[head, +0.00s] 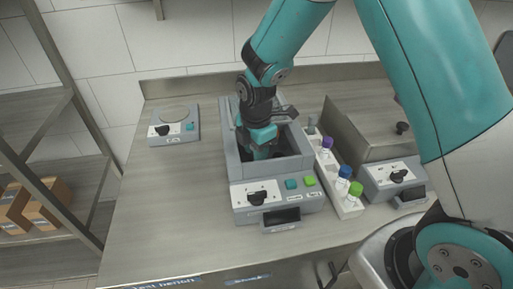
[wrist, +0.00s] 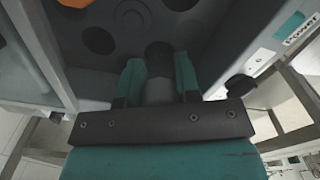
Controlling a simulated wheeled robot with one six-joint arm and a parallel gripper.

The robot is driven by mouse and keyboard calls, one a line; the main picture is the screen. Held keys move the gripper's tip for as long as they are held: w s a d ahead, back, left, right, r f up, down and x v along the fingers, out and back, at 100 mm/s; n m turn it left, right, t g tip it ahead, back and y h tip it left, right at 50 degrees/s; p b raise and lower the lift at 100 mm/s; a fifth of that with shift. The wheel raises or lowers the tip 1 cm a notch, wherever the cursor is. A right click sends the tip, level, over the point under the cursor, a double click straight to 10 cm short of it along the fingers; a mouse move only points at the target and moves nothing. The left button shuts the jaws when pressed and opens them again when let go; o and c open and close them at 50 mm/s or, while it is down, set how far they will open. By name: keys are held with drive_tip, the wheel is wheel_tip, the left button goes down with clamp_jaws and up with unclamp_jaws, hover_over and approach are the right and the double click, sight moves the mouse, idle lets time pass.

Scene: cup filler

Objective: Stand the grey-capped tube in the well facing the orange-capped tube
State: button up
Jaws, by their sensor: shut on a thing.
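My gripper (wrist: 158,82) is shut on the grey-capped tube (wrist: 158,90), seen between the two teal fingers in the wrist view. In the head view my gripper (head: 262,150) is down inside the open chamber of the grey machine (head: 232,168), and the tube is hidden there. The orange-capped tube (wrist: 72,3) shows only as an orange patch at the top left of the wrist view. Dark round wells (wrist: 98,40) lie in the grey rotor (wrist: 118,52) ahead of my fingers. I cannot tell whether the held tube is in a well.
A white rack (head: 347,207) right of the machine holds tubes with purple (head: 327,142), blue (head: 345,171) and green (head: 356,188) caps, plus a grey piece (head: 311,124) at its far end. A small device (head: 174,126) stands at left. The chamber walls are close around my gripper.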

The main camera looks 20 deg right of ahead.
drive_tip(key=shift+f, duration=0.45)
drive_tip(key=o, duration=0.6)
drive_tip(key=shift+o, duration=0.2)
drive_tip(key=shift+r, duration=0.1)
wheel_tip(320, 180, up, 13)
drive_tip(key=shift+r+b, duration=0.1)
drive_tip(key=shift+b, duration=0.55)
drive_tip(key=s+a+r+m+y, duration=0.2)
drive_tip(key=s+m, duration=0.5)
drive_tip(key=s, duration=0.4)
drive_tip(key=s+a+r+m+y, duration=0.2)
drive_tip(key=s+r+m, duration=0.2)
drive_tip(key=s, duration=0.8)
drive_tip(key=m, duration=0.2)
drive_tip(key=shift+a+r+m, duration=0.15)
drive_tip(key=shift+a+m, duration=0.1)
drive_tip(key=shift+m, duration=0.15)
